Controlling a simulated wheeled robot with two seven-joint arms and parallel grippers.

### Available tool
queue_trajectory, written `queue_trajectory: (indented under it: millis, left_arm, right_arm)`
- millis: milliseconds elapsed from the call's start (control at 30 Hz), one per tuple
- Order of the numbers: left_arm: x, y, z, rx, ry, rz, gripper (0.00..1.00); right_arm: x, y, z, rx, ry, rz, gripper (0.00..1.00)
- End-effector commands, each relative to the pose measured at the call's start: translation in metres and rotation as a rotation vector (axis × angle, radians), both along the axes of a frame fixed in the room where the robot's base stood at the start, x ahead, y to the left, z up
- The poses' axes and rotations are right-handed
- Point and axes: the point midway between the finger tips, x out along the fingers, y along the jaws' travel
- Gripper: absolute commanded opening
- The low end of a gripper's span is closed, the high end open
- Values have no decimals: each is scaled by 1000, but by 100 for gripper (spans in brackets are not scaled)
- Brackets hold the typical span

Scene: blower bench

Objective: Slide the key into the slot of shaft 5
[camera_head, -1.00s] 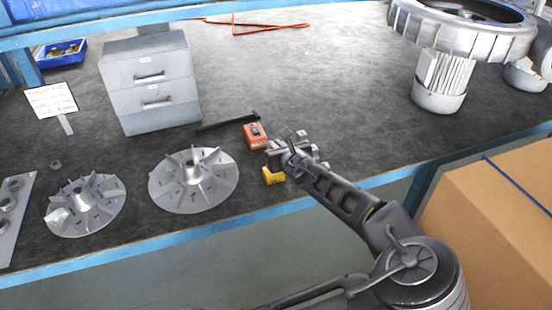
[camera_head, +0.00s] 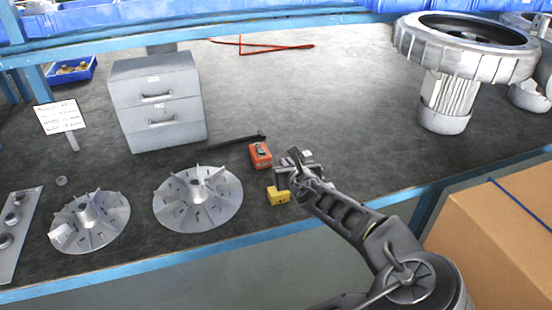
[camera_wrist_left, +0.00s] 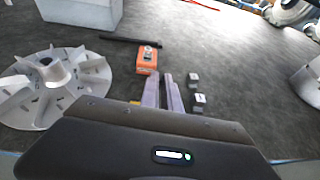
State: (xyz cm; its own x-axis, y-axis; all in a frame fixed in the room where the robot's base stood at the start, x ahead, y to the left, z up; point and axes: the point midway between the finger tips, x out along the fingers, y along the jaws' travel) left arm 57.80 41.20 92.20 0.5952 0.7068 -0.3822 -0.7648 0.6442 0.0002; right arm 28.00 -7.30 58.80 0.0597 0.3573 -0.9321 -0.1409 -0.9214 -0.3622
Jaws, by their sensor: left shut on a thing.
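My left gripper (camera_head: 288,163) is low over the bench near its front edge, just right of the orange box. In the left wrist view its two purple-grey fingers (camera_wrist_left: 162,86) stand close together. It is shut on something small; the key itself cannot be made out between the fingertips. A grey plate (camera_head: 18,225) with several round, ringed shaft ends lies at the far left of the bench. No shaft number or slot can be read at this size. The plate is well away from the gripper. My right gripper is not in view.
Two finned impellers (camera_head: 198,198) (camera_head: 90,220) lie between plate and gripper. An orange box (camera_head: 260,155) and a yellow block (camera_head: 278,196) are close to the gripper. Two small dark-grey blocks (camera_wrist_left: 199,103) (camera_wrist_left: 194,80) sit right of the fingers. A grey drawer cabinet (camera_head: 156,100) stands behind.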

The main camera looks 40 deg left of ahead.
Motion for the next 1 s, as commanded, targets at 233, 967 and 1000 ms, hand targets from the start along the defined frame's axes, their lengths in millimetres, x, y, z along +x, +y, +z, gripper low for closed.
queue_trajectory:
  millis: [233,967,1000]
  left_arm:
    - [26,-84,-38,-4,4,-407,0]
    - [14,-214,-81,-1,1,-873,0]
    - [15,-214,-80,-1,1,-872,0]
  right_arm:
    - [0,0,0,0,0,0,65]
    - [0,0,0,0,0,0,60]
    - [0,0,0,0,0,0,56]
